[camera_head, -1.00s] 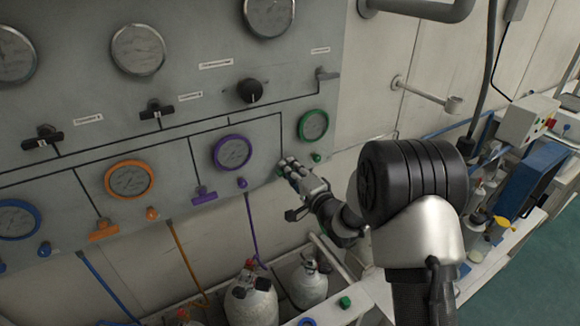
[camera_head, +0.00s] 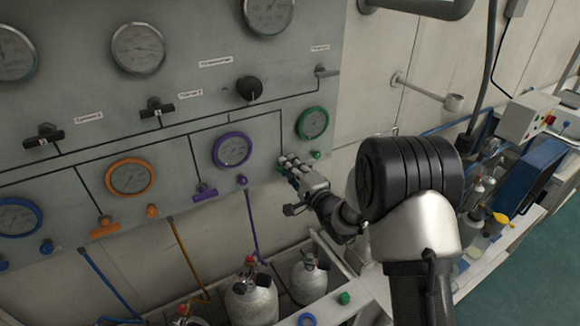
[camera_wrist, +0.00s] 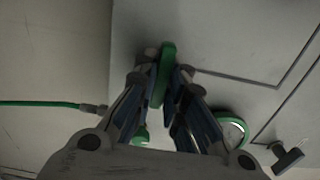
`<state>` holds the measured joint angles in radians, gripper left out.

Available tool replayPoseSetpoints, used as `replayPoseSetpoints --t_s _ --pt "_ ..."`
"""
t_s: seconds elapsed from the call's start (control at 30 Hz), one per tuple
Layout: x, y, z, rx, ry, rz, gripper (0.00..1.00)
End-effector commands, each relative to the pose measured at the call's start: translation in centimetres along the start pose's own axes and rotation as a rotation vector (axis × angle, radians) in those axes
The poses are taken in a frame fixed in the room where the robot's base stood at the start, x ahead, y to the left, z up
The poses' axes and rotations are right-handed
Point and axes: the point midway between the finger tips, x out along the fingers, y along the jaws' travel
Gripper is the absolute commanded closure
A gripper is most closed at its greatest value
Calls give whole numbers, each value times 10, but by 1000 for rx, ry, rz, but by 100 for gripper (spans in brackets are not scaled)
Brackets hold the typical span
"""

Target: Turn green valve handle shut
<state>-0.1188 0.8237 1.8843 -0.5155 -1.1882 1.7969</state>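The green valve handle (camera_wrist: 167,75) stands between my two fingertips in the wrist view, with a finger close against each side. In the head view only a small green bit of it (camera_head: 281,166) shows beside my fingers, and the rest is hidden. My gripper (camera_head: 287,165) reaches the lower right edge of the grey panel, right of the purple gauge and below left of the green gauge (camera_head: 312,124). In the wrist view my gripper (camera_wrist: 166,82) appears shut on the handle.
The grey panel (camera_head: 190,75) carries more gauges and black valves. A purple valve handle (camera_head: 205,193) and an orange one (camera_head: 104,228) lie to the left. Gas cylinders (camera_head: 250,297) stand below. A green hose (camera_wrist: 40,104) runs left in the wrist view.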

Motion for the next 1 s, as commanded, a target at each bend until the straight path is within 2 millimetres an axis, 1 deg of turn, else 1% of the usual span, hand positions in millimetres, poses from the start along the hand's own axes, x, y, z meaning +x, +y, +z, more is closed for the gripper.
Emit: replayPoseSetpoints --t_s 0.03,0.23,0.53,0.63,0.77,1.0 --pt "0 0 0 -1 0 0 83" --pt "0 0 0 -2 0 0 70" --pt "0 0 0 -2 0 0 70" --pt "-6 0 0 -2 0 1 70" --pt "-25 0 -1 -3 1 1 70" --pt "-78 0 -2 -1 3 2 70"
